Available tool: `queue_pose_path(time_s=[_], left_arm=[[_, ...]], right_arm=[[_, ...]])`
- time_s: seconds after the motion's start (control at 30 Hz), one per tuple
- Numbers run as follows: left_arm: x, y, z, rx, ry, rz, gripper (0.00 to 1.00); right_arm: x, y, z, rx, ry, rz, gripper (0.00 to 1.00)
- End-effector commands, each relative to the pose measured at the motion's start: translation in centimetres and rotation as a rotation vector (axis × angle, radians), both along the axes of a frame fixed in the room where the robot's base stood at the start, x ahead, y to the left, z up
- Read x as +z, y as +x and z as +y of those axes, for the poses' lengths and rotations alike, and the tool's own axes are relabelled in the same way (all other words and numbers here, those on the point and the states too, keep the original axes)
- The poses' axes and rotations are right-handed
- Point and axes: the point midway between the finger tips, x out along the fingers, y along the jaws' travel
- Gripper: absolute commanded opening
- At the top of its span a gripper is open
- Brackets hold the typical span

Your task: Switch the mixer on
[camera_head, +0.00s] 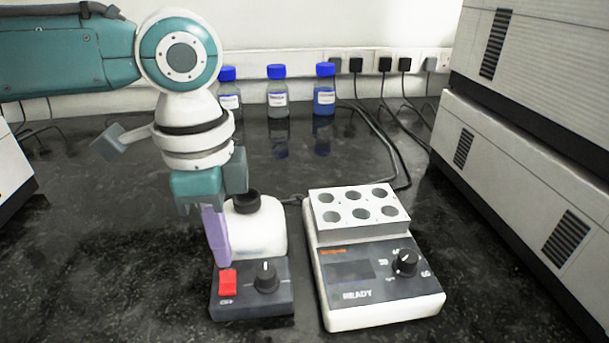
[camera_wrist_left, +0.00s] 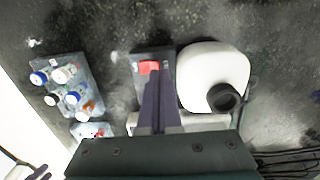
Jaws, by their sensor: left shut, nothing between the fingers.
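The mixer has a white rounded body (camera_head: 258,230) with a black cup (camera_head: 247,201) on top and a dark front panel (camera_head: 252,305). The panel carries a red switch (camera_head: 227,283) on the left and a black knob (camera_head: 265,277) on the right. My left gripper (camera_head: 222,262) points down at the red switch, its purple fingers shut and empty. In the left wrist view the fingertips (camera_wrist_left: 152,80) end at the edge of the red switch (camera_wrist_left: 148,67). I cannot tell whether they touch it. My right gripper is not in view.
A heater block (camera_head: 375,275) stands close to the mixer's right. Blue-capped bottles (camera_head: 277,90) line the back wall by sockets and cables. Large grey units (camera_head: 530,150) stand at right. The left wrist view shows a rack (camera_wrist_left: 92,75) of capped bottles.

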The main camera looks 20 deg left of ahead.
Motion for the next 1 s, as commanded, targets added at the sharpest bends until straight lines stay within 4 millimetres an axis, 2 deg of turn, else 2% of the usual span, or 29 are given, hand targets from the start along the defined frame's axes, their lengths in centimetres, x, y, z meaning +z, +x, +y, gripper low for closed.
queue_pose_path(time_s=[1.0], left_arm=[[-1.2, 0.0, 0.0, 0.0, -0.001, 0.0, 0.0]], right_arm=[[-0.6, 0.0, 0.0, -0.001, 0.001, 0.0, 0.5]])
